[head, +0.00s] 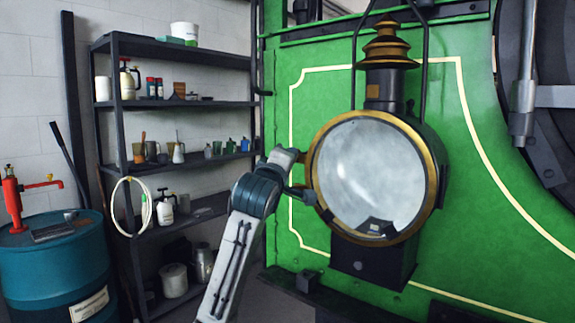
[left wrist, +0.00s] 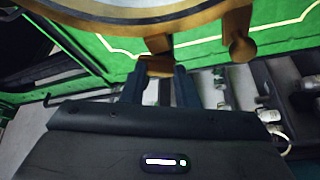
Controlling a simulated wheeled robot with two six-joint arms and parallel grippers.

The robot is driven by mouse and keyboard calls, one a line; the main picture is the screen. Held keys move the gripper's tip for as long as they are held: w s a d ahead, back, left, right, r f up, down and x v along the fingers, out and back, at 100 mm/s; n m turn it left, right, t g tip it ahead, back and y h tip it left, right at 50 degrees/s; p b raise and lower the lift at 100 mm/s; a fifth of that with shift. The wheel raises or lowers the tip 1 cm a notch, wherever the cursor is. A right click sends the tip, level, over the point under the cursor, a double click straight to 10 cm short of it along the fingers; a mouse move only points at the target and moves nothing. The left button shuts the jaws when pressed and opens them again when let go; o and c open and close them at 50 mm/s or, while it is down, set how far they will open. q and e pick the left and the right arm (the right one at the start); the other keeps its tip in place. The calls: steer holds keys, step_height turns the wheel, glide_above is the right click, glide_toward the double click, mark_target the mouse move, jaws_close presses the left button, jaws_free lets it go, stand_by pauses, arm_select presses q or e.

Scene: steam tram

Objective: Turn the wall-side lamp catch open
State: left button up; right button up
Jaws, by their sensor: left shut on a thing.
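The lamp (head: 365,180) is a large round lantern with a clouded glass front, a brass rim (head: 433,165) and a stepped brass chimney cap. It is mounted on the green tram front. My left gripper (head: 306,196) is at the rim's left, wall-side edge. In the left wrist view the brass catch (left wrist: 156,66) sits between the tips of my left gripper (left wrist: 158,80), which is shut on it. In the head view the catch is mostly hidden by the gripper. A second brass piece (left wrist: 240,47) with a rounded end shows on the rim. My right gripper is not in view.
A dark shelf rack (head: 180,103) with bottles, cups and cans stands along the wall at the left. A blue drum (head: 55,270) with a red pump is at the far left. A dark ledge (head: 345,300) juts out below the lamp.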

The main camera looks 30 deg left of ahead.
arm_select(q)
steer(key=shift+r+n+g+b, duration=0.2)
steer(key=shift+n+g, duration=0.25)
steer(key=shift+n, duration=0.75)
steer(key=shift+r+n+g+b, duration=0.15)
steer(key=shift+n+g, duration=0.3)
steer(key=shift+n, duration=0.75)
steer(key=o, duration=1)
steer(key=shift+f, duration=0.1)
